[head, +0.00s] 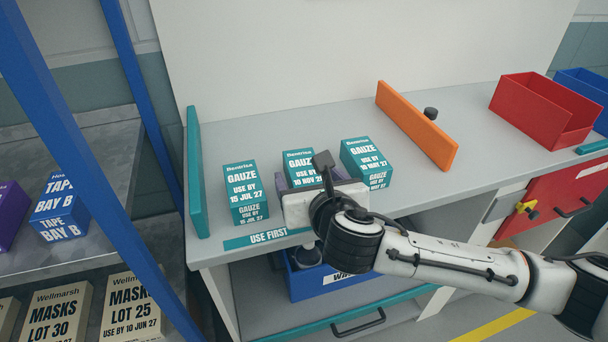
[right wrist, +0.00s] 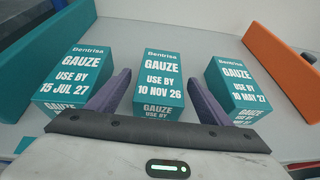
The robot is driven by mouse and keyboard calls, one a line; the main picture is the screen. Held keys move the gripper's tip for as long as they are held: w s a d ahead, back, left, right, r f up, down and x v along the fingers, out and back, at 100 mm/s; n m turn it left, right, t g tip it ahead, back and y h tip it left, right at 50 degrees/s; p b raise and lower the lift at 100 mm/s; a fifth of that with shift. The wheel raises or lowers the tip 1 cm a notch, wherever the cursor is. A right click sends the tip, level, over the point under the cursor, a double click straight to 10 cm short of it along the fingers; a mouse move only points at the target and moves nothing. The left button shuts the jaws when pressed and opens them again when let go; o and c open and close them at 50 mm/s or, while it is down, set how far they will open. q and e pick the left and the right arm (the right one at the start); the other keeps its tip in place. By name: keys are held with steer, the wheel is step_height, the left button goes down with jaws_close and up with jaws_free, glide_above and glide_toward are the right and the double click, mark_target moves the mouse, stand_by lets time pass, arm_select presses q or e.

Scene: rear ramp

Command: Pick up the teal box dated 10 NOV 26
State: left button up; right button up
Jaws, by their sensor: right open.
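The teal gauze box dated 10 NOV 26 (head: 298,158) stands in the middle of three teal boxes on the grey counter, partly hidden by my right gripper in the head view. Its label reads clearly in the right wrist view (right wrist: 157,72). My right gripper (right wrist: 157,84) is open, with its purple fingers on the left and right sides of this box; I cannot tell whether they touch it. The box dated 15 JUL 27 (head: 241,180) stands to the left and the box dated 10 MAY 27 (head: 362,157) to the right. My left gripper is not in view.
A teal divider (head: 196,170) bounds the boxes at left and an orange divider (head: 417,125) at right. A USE FIRST strip (head: 268,236) marks the counter's front edge. A blue bin (head: 310,285) is below. A red bin (head: 545,108) stands far right. Narrow gaps separate the boxes.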

steer(key=shift+w+a+f, duration=0.15)
steer(key=shift+w+f, duration=0.05)
steer(key=shift+w, duration=0.35)
steer(key=c, duration=1.2)
